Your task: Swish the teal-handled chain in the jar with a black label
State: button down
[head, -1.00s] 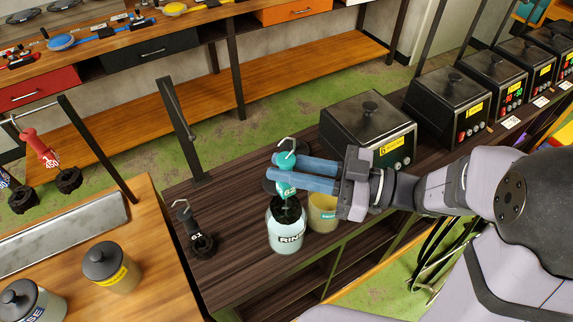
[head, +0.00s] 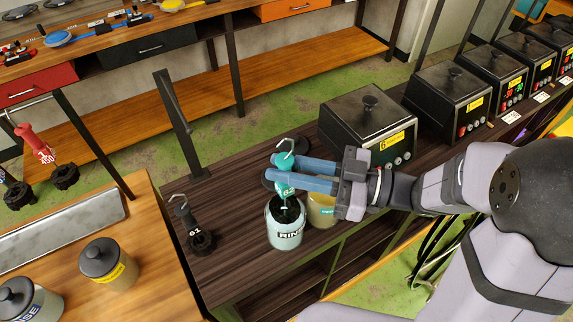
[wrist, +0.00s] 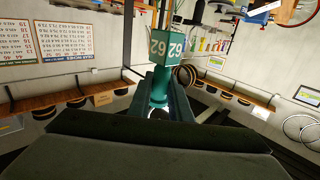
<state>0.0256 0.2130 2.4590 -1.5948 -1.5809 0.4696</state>
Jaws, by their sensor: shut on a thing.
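My gripper (head: 280,172) is shut on the teal handle (head: 286,183), which is marked 62 and has a hook on top. The handle is upright; it also shows between the fingers in the wrist view (wrist: 160,85). Below it, the dark chain (head: 288,213) hangs in the mouth of a pale blue open jar (head: 284,238). The jar's label, with dark lettering, reads RINSE in part. The lower part of the chain is hidden inside the jar, so its depth and any contact with the walls cannot be told.
A second jar (head: 321,211) with yellowish content stands just right and behind, partly hidden by my gripper. A black handle marked 61 with its chain (head: 200,240) stands at left. A dark heater box (head: 368,128) stands behind. The dark tabletop (head: 235,205) is clear between.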

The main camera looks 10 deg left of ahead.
aim_at(287, 205)
jog(key=shift+f+b, duration=3.95)
jog(key=shift+f, duration=1.55)
